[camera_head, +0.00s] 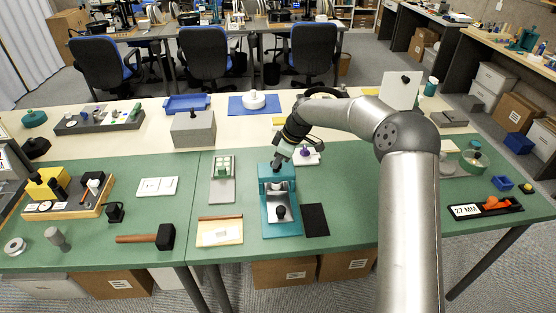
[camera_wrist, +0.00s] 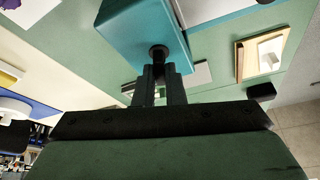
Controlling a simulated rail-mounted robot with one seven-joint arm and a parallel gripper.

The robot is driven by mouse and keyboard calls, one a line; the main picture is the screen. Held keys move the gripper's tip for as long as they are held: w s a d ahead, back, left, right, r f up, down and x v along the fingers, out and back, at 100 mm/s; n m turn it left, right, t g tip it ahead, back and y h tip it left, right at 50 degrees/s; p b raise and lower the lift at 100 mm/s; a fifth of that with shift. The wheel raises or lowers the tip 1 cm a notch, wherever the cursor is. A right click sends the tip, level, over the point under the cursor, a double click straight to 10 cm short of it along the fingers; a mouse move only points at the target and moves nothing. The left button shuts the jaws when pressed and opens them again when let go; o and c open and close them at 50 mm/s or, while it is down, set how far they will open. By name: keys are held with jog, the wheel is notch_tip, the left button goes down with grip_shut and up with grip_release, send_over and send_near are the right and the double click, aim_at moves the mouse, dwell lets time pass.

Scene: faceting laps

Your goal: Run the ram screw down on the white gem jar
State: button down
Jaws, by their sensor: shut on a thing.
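The teal press (camera_head: 268,222) stands on the green mat at the middle of the bench, with a pale plate and a black knob (camera_head: 281,212) at its front. My gripper (camera_head: 278,163) is at the top of the press. In the wrist view the gripper's dark fingers (camera_wrist: 160,82) are shut on the dark ram screw head (camera_wrist: 158,52), beside the teal press block (camera_wrist: 140,28). I cannot make out a white gem jar under the ram. Small pale jars (camera_head: 222,168) sit in a grey holder left of the press.
A black pad (camera_head: 315,220) lies right of the press and a wooden-edged tray (camera_head: 220,232) to its left. A hammer (camera_head: 150,238) lies farther left. A white stand with a purple piece (camera_head: 305,155) is just behind. The mat farther right of the black pad is mostly clear.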

jog(key=shift+f+b, duration=0.1)
jog(key=shift+b, duration=0.25)
jog(key=m+b, duration=0.2)
jog(key=m+t+b, duration=0.1)
jog(key=m+b, duration=0.1)
jog(key=shift+s+a+f+h, duration=0.1)
jog(key=shift+s+f+h, duration=0.05)
jog(key=shift+h, duration=0.15)
jog(key=m+t+b, duration=0.1)
jog(key=m+b, duration=0.1)
jog(key=m, duration=0.1)
jog(key=m+t+h+b, duration=0.1)
jog(key=m+b, duration=0.1)
jog(key=m, duration=0.1)
jog(key=shift+s+a+h, duration=0.1)
jog(key=shift+a+h, duration=0.05)
jog(key=shift+h, duration=0.15)
jog(key=m+h, duration=0.1)
jog(key=m, duration=0.1)
jog(key=m+b, duration=0.1)
jog(key=m, duration=0.1)
jog(key=shift+a+r+m+t+h, duration=0.2)
jog(key=shift+m+t+h, duration=0.1)
jog(key=shift+t+h, duration=0.1)
jog(key=shift+d+m+h+b, duration=0.1)
jog(key=shift+m+h+b, duration=0.45)
jog(key=shift+m, duration=1.15)
jog(key=c, duration=1.5)
grip_release()
jog(key=shift+r, duration=0.15)
